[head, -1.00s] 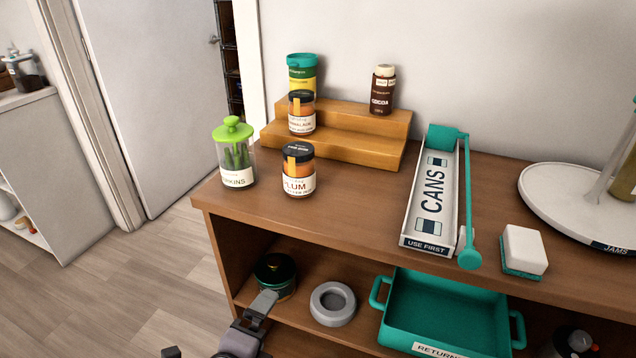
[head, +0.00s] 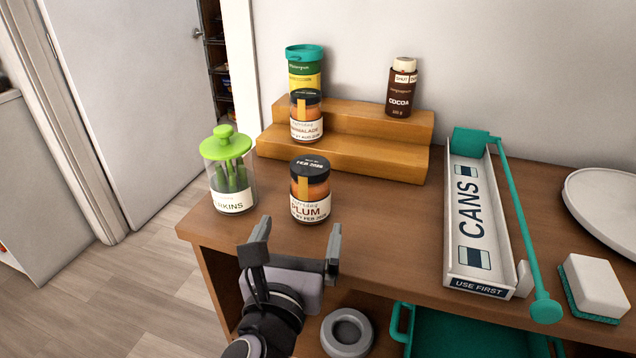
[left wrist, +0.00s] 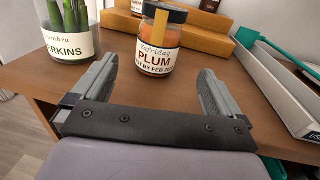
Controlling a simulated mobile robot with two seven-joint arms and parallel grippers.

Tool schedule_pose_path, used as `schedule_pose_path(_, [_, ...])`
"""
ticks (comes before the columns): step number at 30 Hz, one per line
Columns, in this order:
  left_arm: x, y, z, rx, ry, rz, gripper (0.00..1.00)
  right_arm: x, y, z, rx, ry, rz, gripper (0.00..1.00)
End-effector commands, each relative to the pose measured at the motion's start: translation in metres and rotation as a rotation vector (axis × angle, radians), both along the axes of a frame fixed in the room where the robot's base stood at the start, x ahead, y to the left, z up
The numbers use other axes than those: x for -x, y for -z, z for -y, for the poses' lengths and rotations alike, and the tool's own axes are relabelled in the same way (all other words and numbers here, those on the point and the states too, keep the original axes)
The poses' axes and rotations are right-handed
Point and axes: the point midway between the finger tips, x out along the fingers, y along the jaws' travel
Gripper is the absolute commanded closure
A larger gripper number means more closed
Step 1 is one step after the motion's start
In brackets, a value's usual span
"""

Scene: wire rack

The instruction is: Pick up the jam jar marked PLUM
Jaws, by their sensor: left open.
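The PLUM jam jar (head: 310,190) stands upright on the wooden top, with a dark lid and a white label facing me. It also shows in the left wrist view (left wrist: 159,40), ahead of the fingers and roughly between their lines. My left gripper (head: 296,240) is open and empty at the front edge of the top, just short of the jar and apart from it. In the left wrist view its two fingers (left wrist: 158,85) are spread wide. My right gripper is not in view.
A gherkin jar with a green lid (head: 229,172) stands close left of the PLUM jar. A marmalade jar (head: 306,117) is behind it on a wooden step riser (head: 380,156). A CANS tray (head: 482,225) lies to the right. The top between is clear.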

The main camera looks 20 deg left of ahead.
Motion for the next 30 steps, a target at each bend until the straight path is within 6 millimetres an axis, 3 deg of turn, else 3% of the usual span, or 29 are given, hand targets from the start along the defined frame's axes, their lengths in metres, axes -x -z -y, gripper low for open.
schedule_pose_path(4, [-0.008,-0.002,-0.001,-0.017,-0.004,0.006,0.00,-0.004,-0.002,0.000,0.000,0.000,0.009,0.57])
schedule_pose_path(12, [-0.053,-0.002,-0.007,-0.016,-0.004,0.006,0.00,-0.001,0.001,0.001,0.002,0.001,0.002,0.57])
schedule_pose_path(20, [-0.074,-0.001,-0.010,-0.014,-0.003,0.004,0.00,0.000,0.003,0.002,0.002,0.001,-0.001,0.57])
schedule_pose_path(30, [-0.116,0.001,-0.016,-0.014,-0.004,0.003,0.00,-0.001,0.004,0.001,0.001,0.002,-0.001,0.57])
